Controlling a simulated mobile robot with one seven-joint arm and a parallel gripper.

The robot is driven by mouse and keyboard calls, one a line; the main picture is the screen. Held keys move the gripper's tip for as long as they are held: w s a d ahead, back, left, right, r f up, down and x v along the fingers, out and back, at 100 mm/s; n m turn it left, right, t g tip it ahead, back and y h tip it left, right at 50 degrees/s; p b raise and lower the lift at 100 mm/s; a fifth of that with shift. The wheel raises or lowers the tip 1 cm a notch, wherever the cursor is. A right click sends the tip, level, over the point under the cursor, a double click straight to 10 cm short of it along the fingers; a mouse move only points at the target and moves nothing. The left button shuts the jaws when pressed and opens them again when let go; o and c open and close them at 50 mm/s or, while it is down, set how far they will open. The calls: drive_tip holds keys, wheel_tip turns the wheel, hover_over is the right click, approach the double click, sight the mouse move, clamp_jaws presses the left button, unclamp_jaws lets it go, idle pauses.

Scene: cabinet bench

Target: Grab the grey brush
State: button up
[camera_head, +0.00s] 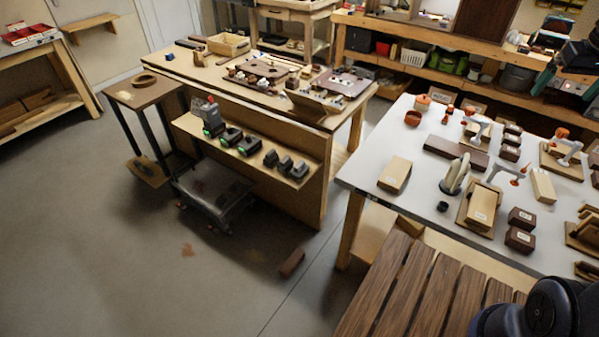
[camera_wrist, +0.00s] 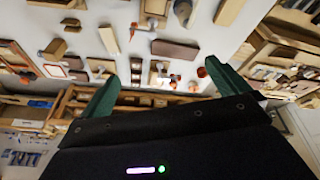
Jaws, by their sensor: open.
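I cannot pick out a grey brush with certainty in either view; the items on the tables are small and blurred. The white table (camera_head: 375,150) at the right of the head view holds blocks, tools and small parts. My gripper (camera_wrist: 161,70) shows in the wrist view as two green fingers spread wide apart, with nothing between them. It is open and appears away from the tabletop items seen beyond it. The gripper fingers do not show in the head view, where only a dark part of my arm is at the lower right corner.
A wooden bench (camera_head: 180,64) with a crate (camera_head: 228,45) and trays stands at the back, with power tools on its front ledge. A slatted wooden surface (camera_head: 405,290) is in front of the white table. A brown block (camera_head: 291,263) lies on otherwise largely open grey floor (camera_head: 120,265).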

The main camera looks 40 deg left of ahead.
drive_tip(key=w+a+f+n+g, duration=0.1)
drive_tip(key=w+a+f+n, duration=0.2)
drive_tip(key=a, duration=0.7)
drive_tip(key=w+a+f+n, duration=0.1)
drive_tip(key=w+a+f, duration=0.4)
drive_tip(key=a, duration=0.4)
drive_tip(key=w+a+f+n+g, duration=0.15)
drive_tip(key=w+a, duration=0.35)
drive_tip(key=a, duration=0.5)
drive_tip(key=s+a+f+n, duration=0.1)
drive_tip(key=a+f+n, duration=0.1)
drive_tip(key=a+f, duration=0.65)
drive_tip(key=s+a+f+n, duration=0.1)
drive_tip(key=a+f, duration=0.4)
drive_tip(key=a, duration=0.6)
drive_tip(key=n, duration=0.5)
hover_over(300, 164)
drive_tip(key=shift+g+h, duration=0.4)
drive_tip(key=shift+g, duration=0.05)
drive_tip(key=f, duration=2.6)
drive_tip(key=shift+w, duration=0.35)
drive_tip(key=shift+s+a+f, duration=0.1)
drive_tip(key=shift+s+f, duration=0.05)
drive_tip(key=shift+f, duration=2.55)
drive_tip(key=shift+s+a+f, duration=0.1)
drive_tip(key=shift+s+f, duration=0.05)
drive_tip(key=shift+f, duration=2.55)
drive_tip(key=c, duration=0.9)
